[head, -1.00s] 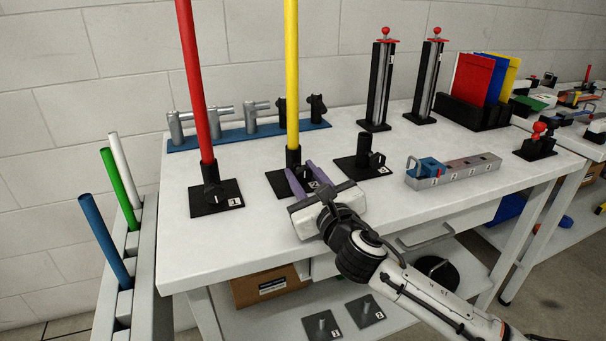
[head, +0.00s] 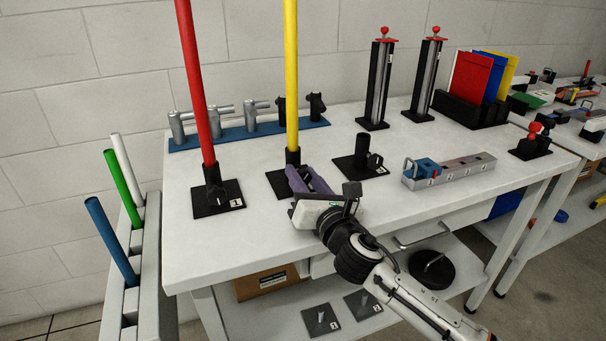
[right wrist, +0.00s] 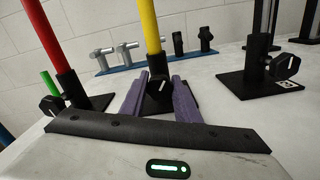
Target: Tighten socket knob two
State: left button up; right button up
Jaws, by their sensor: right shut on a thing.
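Socket two (head: 293,157) holds the upright yellow pole (head: 291,75) on a black base plate, and its "2" label is hidden behind my gripper. My right gripper (head: 307,179) comes in from the front, rolled to one side. Its purple fingers are shut on the black knob of socket two. In the right wrist view the knob (right wrist: 159,91), with a white line on its face, sits between the fingertips (right wrist: 159,95). In the head view the knob is mostly covered by the fingers. My left gripper is not in view.
Socket one (head: 212,176) with the red pole (head: 197,80) stands close on the left. The empty socket three (head: 362,154) stands on the right. A blue rack (head: 245,134) with metal pieces is behind.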

jog(key=shift+f, duration=0.1)
dwell(0.4)
jog(key=o, duration=1.1)
jog(key=shift+c, duration=0.2)
jog(key=p+v, duration=0.1)
jog(key=v, duration=0.9)
jog(key=shift+s, duration=0.15)
